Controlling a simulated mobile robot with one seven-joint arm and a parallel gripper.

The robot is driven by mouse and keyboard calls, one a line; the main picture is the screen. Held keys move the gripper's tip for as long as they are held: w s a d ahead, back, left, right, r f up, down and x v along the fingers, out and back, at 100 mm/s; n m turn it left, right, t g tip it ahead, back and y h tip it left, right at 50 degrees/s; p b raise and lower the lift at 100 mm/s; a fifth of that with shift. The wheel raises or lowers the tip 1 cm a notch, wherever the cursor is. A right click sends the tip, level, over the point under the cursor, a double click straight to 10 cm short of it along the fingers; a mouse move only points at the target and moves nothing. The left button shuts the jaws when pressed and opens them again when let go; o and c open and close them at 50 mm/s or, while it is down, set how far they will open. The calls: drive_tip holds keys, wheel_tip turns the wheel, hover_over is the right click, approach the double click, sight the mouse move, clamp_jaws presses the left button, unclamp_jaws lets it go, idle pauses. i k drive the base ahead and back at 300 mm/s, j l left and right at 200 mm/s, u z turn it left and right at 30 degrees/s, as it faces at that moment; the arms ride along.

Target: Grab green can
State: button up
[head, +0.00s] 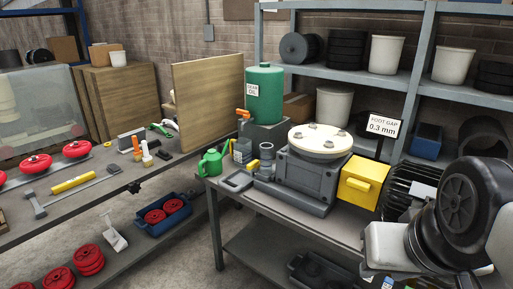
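A small green can (211,163) with a spout and handle stands at the left end of the workbench, next to a grey-blue container (242,151). A much larger green drum (264,95) with a "GEAR OIL" label and an orange tap sits on a dark stand behind it. My arm shows at the lower right. My gripper's fingertips are not in view, so I cannot see whether it holds anything. The small can stands apart from the visible part of my arm.
A grey machine with a pale round top (320,140) and a yellow box (361,182) fill the bench's middle. A grey tray (236,182) lies near its front left edge. A gap separates this bench from the left tool bench (100,190). Shelves (350,75) stand behind.

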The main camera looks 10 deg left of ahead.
sight(212, 160)
drive_tip(key=u, duration=0.9)
drive_tip(key=z, duration=0.25)
drive_tip(key=i+j+z, duration=0.85)
drive_tip(key=j, duration=0.25)
drive_tip(key=i+j, duration=0.2)
drive_tip(key=j, duration=0.15)
drive_tip(key=i+j+z, duration=0.15)
drive_tip(key=j, duration=0.25)
drive_tip(key=i+j, duration=0.15)
drive_tip(key=j, duration=0.2)
drive_tip(key=i+j, duration=0.15)
drive_tip(key=j, duration=0.2)
drive_tip(key=i+j, duration=0.1)
drive_tip(key=j, duration=0.25)
drive_tip(key=i+j, duration=0.15)
drive_tip(key=j, duration=0.2)
drive_tip(key=i+j, duration=0.15)
drive_tip(key=j, duration=0.2)
drive_tip(key=i+j, duration=0.15)
drive_tip(key=j, duration=0.2)
drive_tip(key=i+j, duration=0.15)
drive_tip(key=j, duration=0.2)
drive_tip(key=l+z, duration=0.05)
